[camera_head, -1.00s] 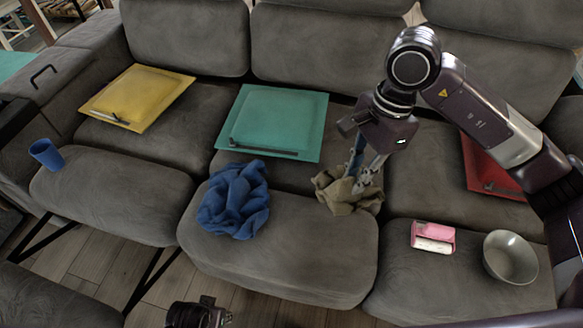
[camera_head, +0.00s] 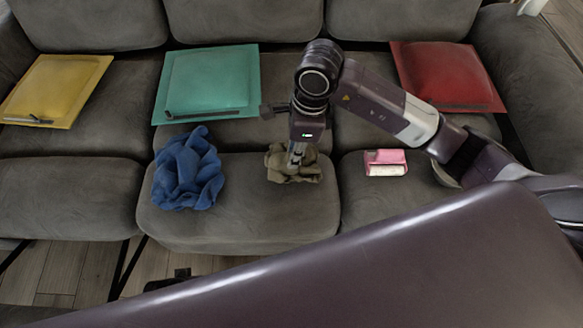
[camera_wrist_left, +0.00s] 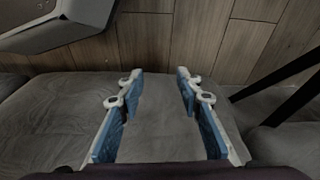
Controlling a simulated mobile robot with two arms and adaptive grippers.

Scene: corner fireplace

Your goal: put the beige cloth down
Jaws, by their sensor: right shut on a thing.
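The beige cloth (camera_head: 306,170) is a crumpled heap on the grey sofa's middle seat, in the head view. My right gripper (camera_head: 295,160) points down into it and is shut on it; the cloth hides the fingertips. The cloth appears to rest on the seat cushion. My left gripper (camera_wrist_left: 155,75) shows in the left wrist view with its two blue-padded fingers wide apart and nothing between them. It faces a grey cushion (camera_wrist_left: 155,125) and the wood floor.
A crumpled blue cloth (camera_head: 187,170) lies left of the beige cloth, a pink and white item (camera_head: 386,162) right of it. Yellow (camera_head: 57,85), green (camera_head: 212,80) and red (camera_head: 447,73) square panels lie along the sofa back. My dark arm link covers the lower right.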

